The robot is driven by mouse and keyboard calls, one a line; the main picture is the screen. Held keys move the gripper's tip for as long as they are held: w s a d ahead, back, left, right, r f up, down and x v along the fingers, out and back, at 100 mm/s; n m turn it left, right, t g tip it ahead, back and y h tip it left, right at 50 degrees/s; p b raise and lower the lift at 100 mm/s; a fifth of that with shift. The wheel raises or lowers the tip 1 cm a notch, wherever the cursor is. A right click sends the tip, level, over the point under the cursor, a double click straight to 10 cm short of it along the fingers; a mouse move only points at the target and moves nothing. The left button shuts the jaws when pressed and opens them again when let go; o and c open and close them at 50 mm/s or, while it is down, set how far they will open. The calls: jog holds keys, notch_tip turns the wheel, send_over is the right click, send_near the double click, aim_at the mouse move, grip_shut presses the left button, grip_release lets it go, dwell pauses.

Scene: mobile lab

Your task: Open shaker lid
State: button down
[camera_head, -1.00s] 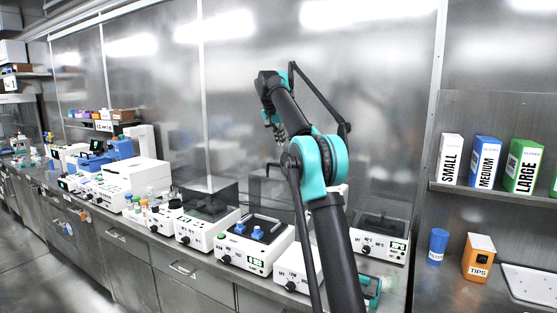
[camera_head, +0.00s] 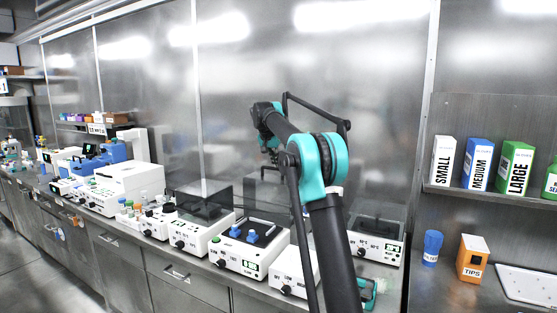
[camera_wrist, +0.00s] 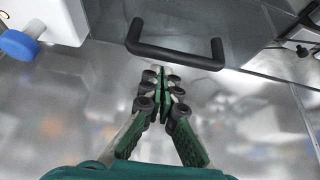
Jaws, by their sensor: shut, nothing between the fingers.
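A clear greyish lid with a black U-shaped handle (camera_wrist: 178,52) fills the upper middle of the wrist view. My gripper (camera_wrist: 163,72) is shut and empty, its dark green fingers together just below the handle in that picture. I cannot tell whether they touch it. In the head view my gripper (camera_head: 270,152) hangs over the devices, its tips small and partly unclear. A white device with a knob (camera_head: 292,272) stands below, partly hidden by my arm; I cannot tell for sure that it is the shaker under this lid.
A white device with blue items (camera_head: 250,262) stands left of it, and a dark-covered device (camera_head: 188,237) farther left. Another covered device (camera_head: 378,248) stands right of my arm. An orange tips box (camera_head: 472,258) and blue cup (camera_head: 432,247) are at the right.

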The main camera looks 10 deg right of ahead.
aim_at(271, 180)
jog(key=shift+s+a, duration=0.2)
jog(key=shift+s, duration=0.1)
jog(key=shift+t+h, duration=0.3)
jog(key=shift+t, duration=0.2)
jog(key=shift+s+a+r, duration=0.2)
jog(key=shift+s+a, duration=0.5)
jog(key=shift+s, duration=0.25)
jog(key=shift+s+a+r, duration=0.2)
jog(key=shift+s+a, duration=0.45)
jog(key=shift+s, duration=0.25)
jog(key=shift+d+r, duration=0.1)
